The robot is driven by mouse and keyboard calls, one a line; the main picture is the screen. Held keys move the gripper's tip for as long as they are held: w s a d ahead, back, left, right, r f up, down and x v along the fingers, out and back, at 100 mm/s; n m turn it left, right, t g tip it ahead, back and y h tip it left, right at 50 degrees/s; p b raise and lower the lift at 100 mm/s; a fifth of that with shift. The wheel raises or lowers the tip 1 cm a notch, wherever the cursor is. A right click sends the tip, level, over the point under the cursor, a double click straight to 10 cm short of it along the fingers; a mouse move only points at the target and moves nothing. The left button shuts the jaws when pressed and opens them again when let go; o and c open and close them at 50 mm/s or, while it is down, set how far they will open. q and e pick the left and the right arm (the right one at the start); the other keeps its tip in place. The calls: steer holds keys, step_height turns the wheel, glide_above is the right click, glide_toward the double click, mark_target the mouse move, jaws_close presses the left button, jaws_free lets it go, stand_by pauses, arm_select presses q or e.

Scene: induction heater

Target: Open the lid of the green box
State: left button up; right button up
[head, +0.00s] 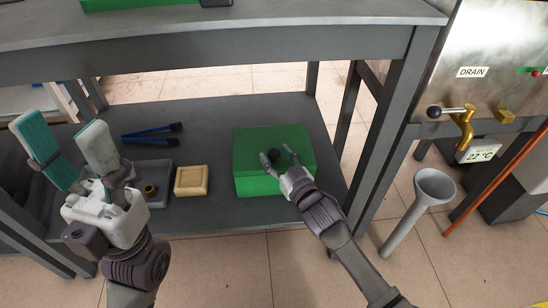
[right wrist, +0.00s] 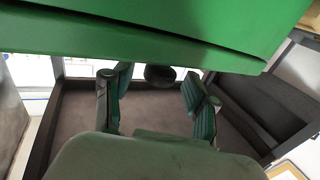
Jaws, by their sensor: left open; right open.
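The green box (head: 262,178) stands on the lower shelf in the head view, its lid (head: 300,136) lying flat on top. A round black knob (head: 274,155) sits on the lid. My right gripper (head: 278,156) is open at the lid, one finger on each side of the knob; contact cannot be told. In the right wrist view the green box (right wrist: 160,25) fills the top, and the dark knob (right wrist: 160,76) shows between the open fingers (right wrist: 158,88). My left gripper (head: 66,142) is open and empty at the left.
A grey funnel (head: 434,186) and a brass tap (head: 462,125) are at right.

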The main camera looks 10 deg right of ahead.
steer(key=shift+x, duration=0.8)
jaws_close()
